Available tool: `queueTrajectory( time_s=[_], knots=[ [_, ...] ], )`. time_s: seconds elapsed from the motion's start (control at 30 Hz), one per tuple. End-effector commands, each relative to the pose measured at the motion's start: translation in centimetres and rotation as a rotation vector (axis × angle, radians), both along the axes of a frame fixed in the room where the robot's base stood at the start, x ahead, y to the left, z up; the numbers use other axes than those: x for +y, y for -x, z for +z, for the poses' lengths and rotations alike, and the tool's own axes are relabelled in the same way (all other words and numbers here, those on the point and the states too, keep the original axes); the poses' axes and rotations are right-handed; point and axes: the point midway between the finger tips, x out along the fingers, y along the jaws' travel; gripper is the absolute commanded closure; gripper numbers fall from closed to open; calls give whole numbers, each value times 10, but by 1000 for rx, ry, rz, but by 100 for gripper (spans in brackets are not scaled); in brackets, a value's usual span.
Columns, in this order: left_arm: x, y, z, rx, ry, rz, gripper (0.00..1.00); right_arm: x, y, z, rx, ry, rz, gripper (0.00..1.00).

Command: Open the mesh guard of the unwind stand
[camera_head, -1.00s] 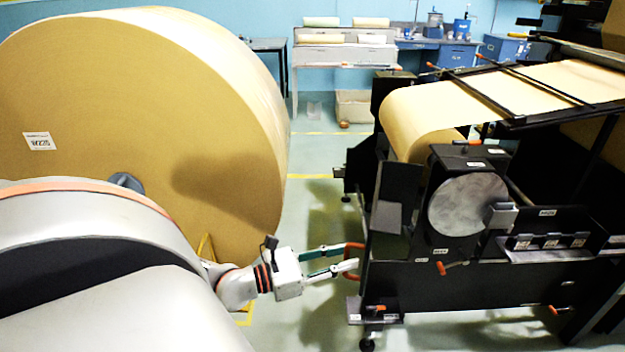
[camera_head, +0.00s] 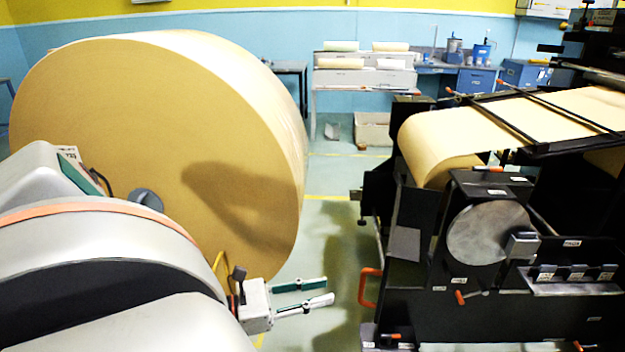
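The unwind stand (camera_head: 470,312) is a black machine frame at the right, with a round grey disc on its near face. An orange-red handle (camera_head: 367,287) sticks out from its left edge. The guard's mesh cannot be made out from this angle; the handle's side shows as dark panels. My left gripper (camera_head: 327,290) is left of the handle, pointing right, with its two fingers apart and nothing between them. A gap of floor shows between fingertips and handle. My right gripper is not in view.
A huge kraft paper roll (camera_head: 150,125) stands at the left, close behind my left arm. Brown web (camera_head: 520,125) runs over the stand's top. Smaller orange levers (camera_head: 470,297) stick out of the stand. Green floor (camera_head: 325,240) is clear between roll and stand.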

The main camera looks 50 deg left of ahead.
Motion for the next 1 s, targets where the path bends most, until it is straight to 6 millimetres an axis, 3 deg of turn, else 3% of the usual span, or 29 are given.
queueTrajectory(
  time_s=[0.3, 1.0],
  knots=[
    [2, 10, 0, 1, 3, -3, 75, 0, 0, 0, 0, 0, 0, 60],
    [7, 10, -1, 8, 11, 17, 75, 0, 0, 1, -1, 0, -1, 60]
  ],
)
